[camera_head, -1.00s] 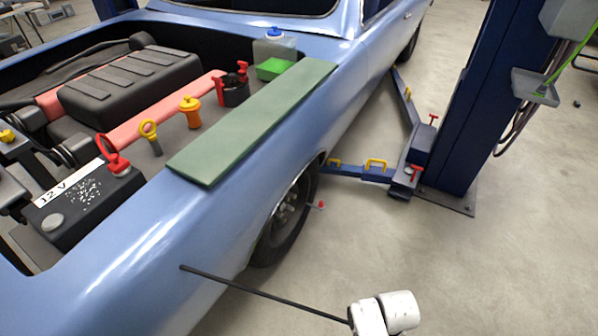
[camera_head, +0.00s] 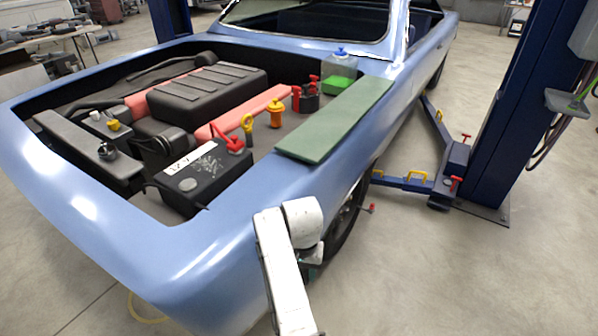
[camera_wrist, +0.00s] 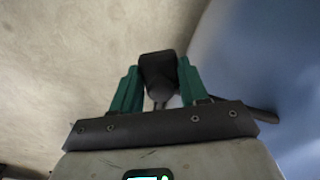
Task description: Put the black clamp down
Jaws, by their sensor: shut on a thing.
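The black clamp (camera_wrist: 158,68) shows in the wrist view as a dark block between the two green fingers of my gripper (camera_wrist: 158,82). My gripper is shut on it. A dark cable-like piece (camera_wrist: 262,114) sticks out to the right behind the gripper's mount. In the head view my white wrist stands in front of the car's near corner and hides the clamp and most of the gripper. The battery (camera_head: 205,172), with a white 12 V label and a red clamp (camera_head: 234,139) on it, sits in the engine bay.
The blue car body (camera_head: 130,225) is close beside my arm; it also fills the right of the wrist view (camera_wrist: 270,60). A green mat (camera_head: 340,118) lies bare along the fender. A blue lift post (camera_head: 520,110) and its arms stand right. Open floor (camera_head: 440,280) lies at lower right.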

